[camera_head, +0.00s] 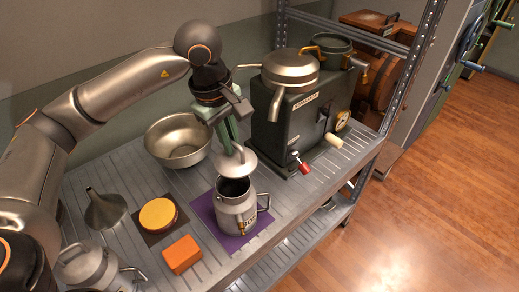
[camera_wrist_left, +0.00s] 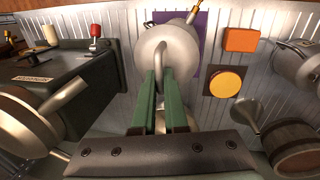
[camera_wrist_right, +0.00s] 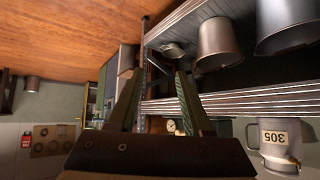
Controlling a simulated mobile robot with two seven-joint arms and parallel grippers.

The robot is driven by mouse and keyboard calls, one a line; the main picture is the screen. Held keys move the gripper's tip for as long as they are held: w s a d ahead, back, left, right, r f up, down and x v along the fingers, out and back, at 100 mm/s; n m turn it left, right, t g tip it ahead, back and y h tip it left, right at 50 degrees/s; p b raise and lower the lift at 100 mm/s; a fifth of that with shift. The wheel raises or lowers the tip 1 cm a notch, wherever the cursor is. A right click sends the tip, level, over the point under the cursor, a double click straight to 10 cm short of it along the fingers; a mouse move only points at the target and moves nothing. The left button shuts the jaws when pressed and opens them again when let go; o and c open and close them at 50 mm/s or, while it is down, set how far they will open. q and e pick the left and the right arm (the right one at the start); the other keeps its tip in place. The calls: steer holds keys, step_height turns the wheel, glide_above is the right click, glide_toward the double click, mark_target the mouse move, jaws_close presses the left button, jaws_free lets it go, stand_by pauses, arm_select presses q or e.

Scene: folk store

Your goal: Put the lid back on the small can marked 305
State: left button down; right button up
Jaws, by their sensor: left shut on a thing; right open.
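The small metal can (camera_head: 235,213), marked 305, stands upright on a purple mat (camera_head: 204,207) with its dark mouth uncovered. Its 305 label also shows in the right wrist view (camera_wrist_right: 275,137). My left gripper (camera_head: 233,143) is shut on the handle of the round metal lid (camera_head: 238,164). The lid hangs just above the can's mouth, towards its back side, and appears apart from the rim. In the left wrist view the lid (camera_wrist_left: 168,46) hides most of the can. My right gripper (camera_wrist_right: 158,78) is open and empty in its wrist view, below shelf level.
A dark green machine (camera_head: 297,118) with a red-knobbed lever stands right of the lid. A metal bowl (camera_head: 178,141) is behind. A funnel (camera_head: 105,210), yellow disc (camera_head: 158,214), orange block (camera_head: 182,254) and another can (camera_head: 88,266) lie left and in front.

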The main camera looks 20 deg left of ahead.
mark_target(224, 154)
arm_select(q)
steer(key=shift+w+a+f+m, duration=0.1)
steer(key=shift+a+f+m, duration=0.05)
steer(key=shift+a, duration=0.25)
steer(key=shift+a+f+m, duration=0.1)
steer(key=shift+a+m, duration=0.05)
steer(key=shift+a, duration=0.2)
step_height(224, 154, down, 5)
steer(key=b, duration=0.4)
steer(key=shift+f, duration=0.15)
steer(key=shift+f+b, duration=0.45)
steer(key=shift+b, duration=0.05)
arm_select(e)
steer(key=shift+y, duration=0.4)
steer(key=a+f, duration=0.1)
steer(key=w+a+f, duration=0.1)
steer(key=f, duration=0.1)
steer(key=shift+a, duration=0.3)
steer(key=shift+w+d+r, duration=0.1)
arm_select(q)
steer(key=shift+b, duration=0.3)
arm_select(e)
steer(key=shift+d+f, duration=0.1)
steer(key=shift+f, duration=0.25)
arm_select(q)
steer(key=shift+f+b, duration=0.2)
steer(key=shift+b, duration=0.2)
arm_select(e)
steer(key=shift+f, duration=0.4)
